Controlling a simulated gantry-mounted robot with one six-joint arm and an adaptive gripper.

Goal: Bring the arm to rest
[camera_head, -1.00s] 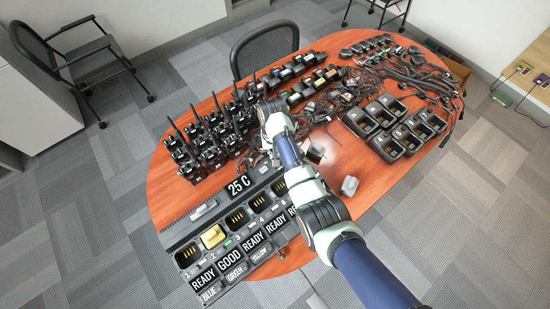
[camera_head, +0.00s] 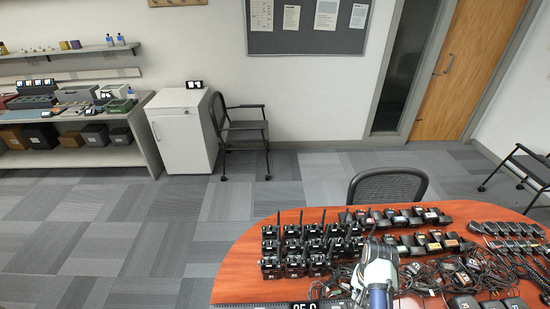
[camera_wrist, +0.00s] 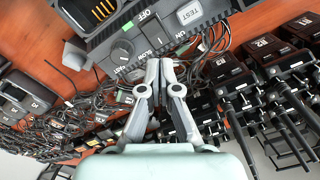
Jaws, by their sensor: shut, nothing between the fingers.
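My arm (camera_head: 380,272) reaches up from the bottom edge of the head view, over the near part of the round wooden table (camera_head: 240,272). My gripper (camera_wrist: 160,66) shows in the wrist view with its two grey fingers together and nothing between them. Beyond the fingertips is the grey charger unit (camera_wrist: 150,38), with a dial, a switch marked OFF and SLOW, and a TEST button. I cannot tell the gap between fingertips and charger. In the head view the fingers cannot be made out.
Upright radios (camera_head: 290,245) stand in rows left of my arm. Tangled cables (camera_head: 435,275) lie to its right, beside chargers (camera_head: 465,302). A black chair (camera_head: 388,185) stands behind the table. A white cabinet (camera_head: 183,128) and a workbench (camera_head: 80,120) stand by the wall. The floor to the left is clear.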

